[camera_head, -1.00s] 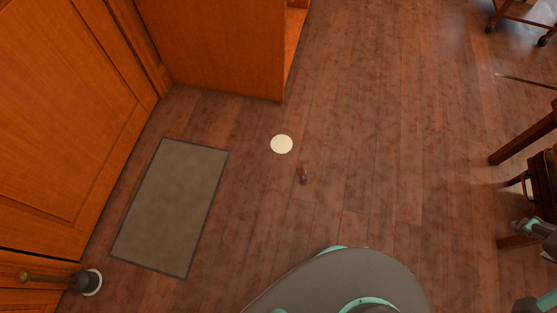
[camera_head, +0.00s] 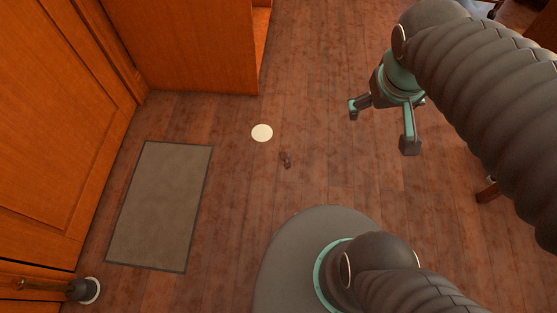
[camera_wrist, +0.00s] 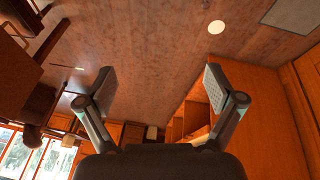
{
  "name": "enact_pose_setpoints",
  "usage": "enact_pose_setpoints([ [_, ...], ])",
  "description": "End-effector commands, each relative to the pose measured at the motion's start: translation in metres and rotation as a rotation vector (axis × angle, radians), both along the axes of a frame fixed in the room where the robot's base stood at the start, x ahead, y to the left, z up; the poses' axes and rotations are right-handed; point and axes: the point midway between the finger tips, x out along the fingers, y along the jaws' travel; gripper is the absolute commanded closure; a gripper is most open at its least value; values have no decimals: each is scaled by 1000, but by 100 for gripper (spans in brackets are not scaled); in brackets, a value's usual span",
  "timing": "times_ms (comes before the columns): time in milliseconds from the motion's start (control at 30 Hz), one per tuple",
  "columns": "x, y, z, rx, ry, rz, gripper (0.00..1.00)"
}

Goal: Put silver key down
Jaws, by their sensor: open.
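My gripper (camera_head: 381,127) is open, its two fingers spread wide above the floor at the right of the head view. In the wrist view my gripper (camera_wrist: 164,88) has nothing between its fingers. I cannot make out a silver key in any view. A small reddish-brown object (camera_head: 286,159) lies on the wooden floor, left of and below my gripper in the head view; it is too small to identify. A round cream-white disc (camera_head: 262,133) lies flat just up and left of it. The disc also shows in the wrist view (camera_wrist: 216,27).
A grey-brown mat (camera_head: 160,205) lies left of the disc, beside a wooden door (camera_head: 60,120). A wooden cabinet (camera_head: 190,45) stands behind. Floor between disc and gripper is clear.

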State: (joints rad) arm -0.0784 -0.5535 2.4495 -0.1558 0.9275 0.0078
Motion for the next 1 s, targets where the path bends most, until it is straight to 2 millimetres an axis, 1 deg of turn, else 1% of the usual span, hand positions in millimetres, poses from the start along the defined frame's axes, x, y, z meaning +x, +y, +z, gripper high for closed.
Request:
enact_pose_setpoints([
  [33, 9, 2, -16, -42, 49, 39, 8],
  [267, 47, 8, -65, -257, 224, 214, 8],
  [433, 77, 18, -104, -426, 331, 355, 8],
  [567, 99, 30, -137, -557, 400, 469, 8],
  [700, 121, 47, -176, -702, 462, 601, 8],
  [867, 144, 71, -224, -870, 518, 758, 8],
  [967, 155, 89, -257, -976, 543, 861, 8],
  [1000, 159, 96, -271, -1017, 551, 903, 8],
])
